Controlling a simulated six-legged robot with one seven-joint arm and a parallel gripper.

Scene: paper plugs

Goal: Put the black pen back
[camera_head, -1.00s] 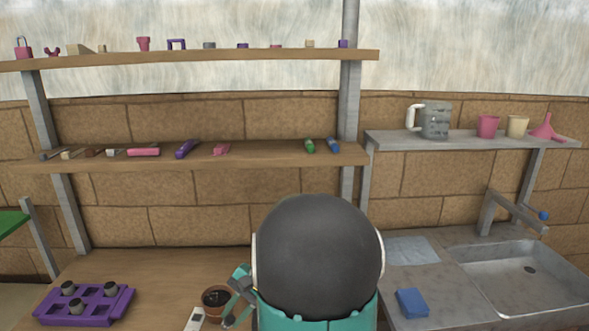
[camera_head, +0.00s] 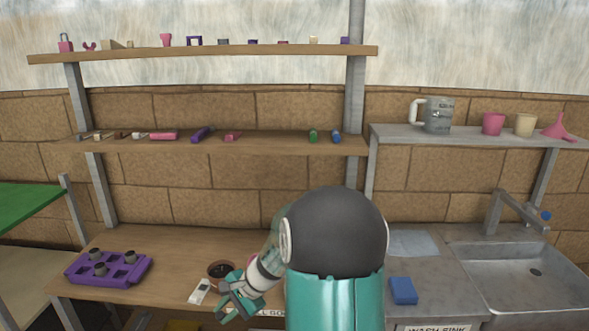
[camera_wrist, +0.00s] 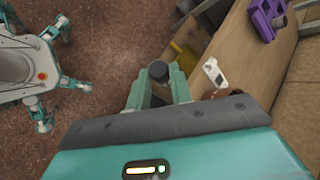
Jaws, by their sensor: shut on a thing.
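My gripper (camera_head: 238,300) is low at the front edge of the wooden table in the head view. In the wrist view my gripper (camera_wrist: 158,88) is shut on a dark, round-ended thing (camera_wrist: 158,70), which looks like the black pen seen end-on. The pen cannot be made out in the head view. A green pen (camera_head: 313,136) and a blue pen (camera_head: 336,136) rest at the right of the middle shelf (camera_head: 270,145), with bare shelf to their left.
A plant pot (camera_head: 222,271) and a white device (camera_head: 200,291) stand on the table (camera_head: 165,250) close to my gripper. A purple tray (camera_head: 108,270) is at the left. Several small things lie along the shelf's left half. A sink (camera_head: 520,268) is at the right.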

